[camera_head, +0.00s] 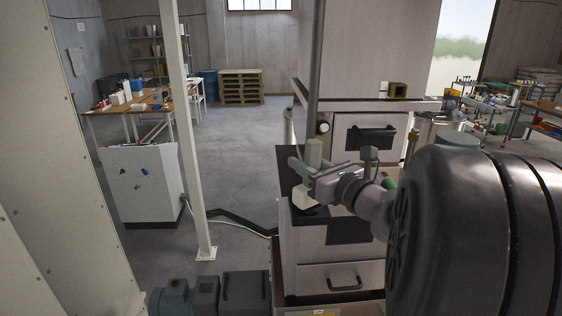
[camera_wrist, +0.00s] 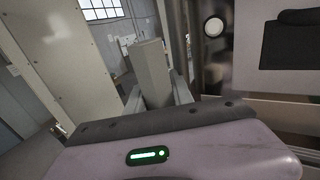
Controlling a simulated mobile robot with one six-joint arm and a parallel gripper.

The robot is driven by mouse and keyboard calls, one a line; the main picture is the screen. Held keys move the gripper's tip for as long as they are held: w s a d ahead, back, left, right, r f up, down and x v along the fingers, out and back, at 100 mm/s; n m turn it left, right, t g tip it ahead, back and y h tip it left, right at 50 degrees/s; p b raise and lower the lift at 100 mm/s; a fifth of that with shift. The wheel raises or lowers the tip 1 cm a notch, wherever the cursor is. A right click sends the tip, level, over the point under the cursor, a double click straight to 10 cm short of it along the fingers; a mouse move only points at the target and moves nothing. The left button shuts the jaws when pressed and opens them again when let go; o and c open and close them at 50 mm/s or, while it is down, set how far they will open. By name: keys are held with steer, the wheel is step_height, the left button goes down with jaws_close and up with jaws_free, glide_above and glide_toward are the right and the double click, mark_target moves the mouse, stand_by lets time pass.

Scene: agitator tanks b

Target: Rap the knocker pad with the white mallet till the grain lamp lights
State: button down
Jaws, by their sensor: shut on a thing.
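My gripper (camera_head: 304,168) reaches in from the right in the head view, in front of the pale machine. It is shut on the mallet, whose grey block-shaped handle (camera_head: 313,151) stands up between the fingers. The handle also shows in the wrist view (camera_wrist: 150,73). A white block (camera_head: 303,197), seemingly the mallet head, hangs below the fingers. A round whitish disc in a dark ring (camera_head: 323,127) sits on the machine just above and right of the gripper; it shows in the wrist view (camera_wrist: 213,27) too. I cannot tell whether it is pad or lamp. No glow shows on it.
The pale machine (camera_head: 365,60) has a dark hooded opening (camera_head: 370,139) and a drawer (camera_head: 340,278) below. A white post (camera_head: 182,110) stands left. A grey cabinet (camera_head: 140,185) and workbench (camera_head: 130,112) stand farther left. The floor (camera_head: 235,150) between is largely clear.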

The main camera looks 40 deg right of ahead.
step_height(320, 180, up, 5)
steer(key=p, duration=0.4)
steer(key=shift+f+p, duration=0.15)
steer(key=shift+p, duration=0.25)
steer(key=shift+w, duration=0.1)
